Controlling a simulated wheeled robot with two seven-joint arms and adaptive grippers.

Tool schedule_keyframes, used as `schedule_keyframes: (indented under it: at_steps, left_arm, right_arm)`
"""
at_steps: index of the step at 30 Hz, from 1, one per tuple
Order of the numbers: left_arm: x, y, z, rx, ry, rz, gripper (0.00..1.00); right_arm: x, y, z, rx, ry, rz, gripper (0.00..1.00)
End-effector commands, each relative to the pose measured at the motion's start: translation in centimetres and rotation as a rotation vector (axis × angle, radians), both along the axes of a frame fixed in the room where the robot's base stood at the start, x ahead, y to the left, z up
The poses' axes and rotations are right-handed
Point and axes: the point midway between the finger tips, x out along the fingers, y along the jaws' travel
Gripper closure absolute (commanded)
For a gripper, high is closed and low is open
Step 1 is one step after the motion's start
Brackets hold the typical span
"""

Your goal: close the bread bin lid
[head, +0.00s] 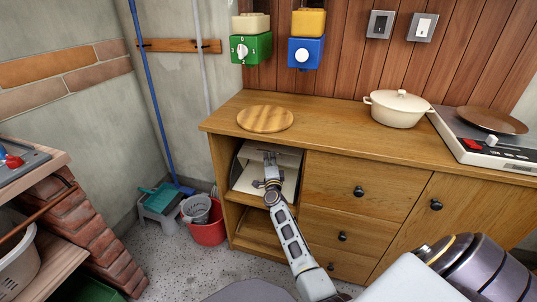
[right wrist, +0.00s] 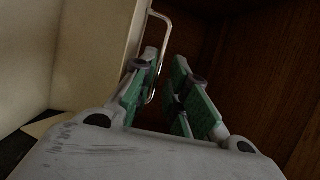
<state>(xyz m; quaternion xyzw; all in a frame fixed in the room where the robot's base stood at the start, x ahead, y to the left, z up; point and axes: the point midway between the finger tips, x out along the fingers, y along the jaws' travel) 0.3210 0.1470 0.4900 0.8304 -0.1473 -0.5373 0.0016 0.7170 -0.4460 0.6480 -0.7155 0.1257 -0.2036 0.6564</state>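The cream bread bin (head: 249,181) sits in the open upper shelf of the wooden cabinet, partly hidden by my right arm. A cream panel (right wrist: 97,62) with a thin metal handle (right wrist: 154,30) shows in the right wrist view; it looks like the lid, but its exact angle is hard to tell. My right gripper (head: 270,168) is at the bin's front, inside the shelf opening. In the right wrist view its green-padded fingers (right wrist: 172,92) are apart, with a gap between them. The left finger overlaps the handle; whether they touch is unclear. My left gripper is out of view.
The cabinet top (head: 330,118) bears a round wooden board (head: 265,119), a cream pot (head: 397,110) and a hob (head: 485,150). Drawers (head: 358,180) flank the shelf on the right. A red bucket (head: 208,233) stands on the floor at left. Dark wood (right wrist: 265,70) lies close beside the right fingers.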

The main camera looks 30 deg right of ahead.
Motion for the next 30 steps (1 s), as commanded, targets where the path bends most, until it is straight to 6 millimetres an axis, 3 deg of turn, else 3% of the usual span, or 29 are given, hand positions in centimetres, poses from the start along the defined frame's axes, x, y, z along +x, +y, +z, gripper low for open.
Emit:
schedule_keyframes:
  at_steps: [15,30]
  left_arm:
    - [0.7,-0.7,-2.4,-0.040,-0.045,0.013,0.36]
    - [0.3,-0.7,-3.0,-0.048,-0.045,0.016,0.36]
  right_arm:
    - [3.6,-1.8,0.5,0.000,0.000,0.000,0.84]
    - [4.1,-2.1,0.6,0.000,0.000,0.000,0.84]
